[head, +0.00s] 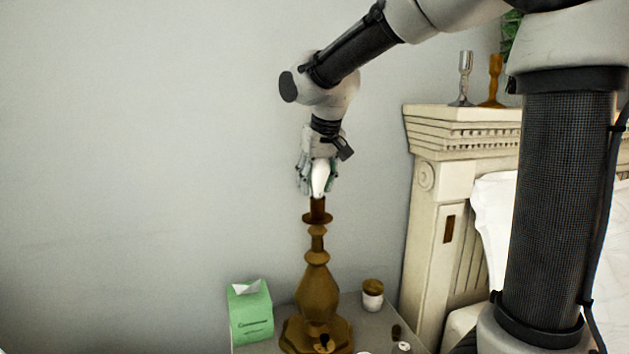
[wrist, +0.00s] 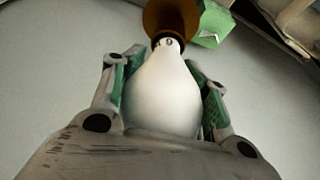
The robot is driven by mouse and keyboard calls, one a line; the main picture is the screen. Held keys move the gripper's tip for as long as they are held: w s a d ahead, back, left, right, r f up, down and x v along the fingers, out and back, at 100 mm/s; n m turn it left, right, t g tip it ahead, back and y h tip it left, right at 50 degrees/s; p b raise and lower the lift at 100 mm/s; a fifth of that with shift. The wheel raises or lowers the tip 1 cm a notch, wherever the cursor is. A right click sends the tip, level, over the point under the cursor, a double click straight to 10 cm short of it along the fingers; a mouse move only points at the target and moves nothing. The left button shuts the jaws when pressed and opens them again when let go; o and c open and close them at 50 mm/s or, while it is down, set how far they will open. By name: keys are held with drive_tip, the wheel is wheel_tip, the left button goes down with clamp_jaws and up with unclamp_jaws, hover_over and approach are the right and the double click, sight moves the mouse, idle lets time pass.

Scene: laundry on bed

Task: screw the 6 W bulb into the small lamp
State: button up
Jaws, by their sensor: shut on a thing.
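The small lamp (head: 318,290) is a brown, turned-wood-like stand on the bedside table, with its socket (head: 317,205) at the top. A white bulb (head: 320,180) is held upright, narrow end down, right at the socket; its wattage marking cannot be read. My gripper (head: 318,172) is shut on the bulb from above. In the wrist view the white bulb (wrist: 162,90) lies between the two green-padded fingers, its narrow end meeting the brown socket (wrist: 170,22). How far the bulb's base sits in the socket cannot be told.
A green tissue box (head: 250,312) stands left of the lamp on the bedside table (head: 370,325). A white jar with a brown lid (head: 372,295) and small items are to its right. The cream headboard (head: 430,200) bears two candlesticks (head: 480,80). The wall side is clear.

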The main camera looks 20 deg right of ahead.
drive_tip(key=shift+d+m+h, duration=0.15)
drive_tip(key=shift+m+h, duration=0.35)
drive_tip(key=shift+m, duration=0.9)
drive_tip(key=m, duration=0.1)
drive_tip(key=m+h, duration=0.1)
drive_tip(key=m, duration=0.1)
drive_tip(key=shift+d, duration=0.25)
drive_tip(key=shift+s+m+g+h, duration=0.1)
drive_tip(key=shift+m+g+h, duration=0.2)
drive_tip(key=shift+m, duration=0.3)
drive_tip(key=shift+s+d+m+h, duration=0.15)
drive_tip(key=shift+m+h, duration=0.15)
drive_tip(key=shift+m, duration=1)
drive_tip(key=shift+g, duration=0.3)
drive_tip(key=m+h, duration=0.1)
drive_tip(key=m, duration=0.2)
drive_tip(key=shift+s+d+g, duration=0.1)
drive_tip(key=shift+d+g, duration=0.05)
drive_tip(key=shift+g, duration=0.25)
drive_tip(key=shift+m, duration=0.4)
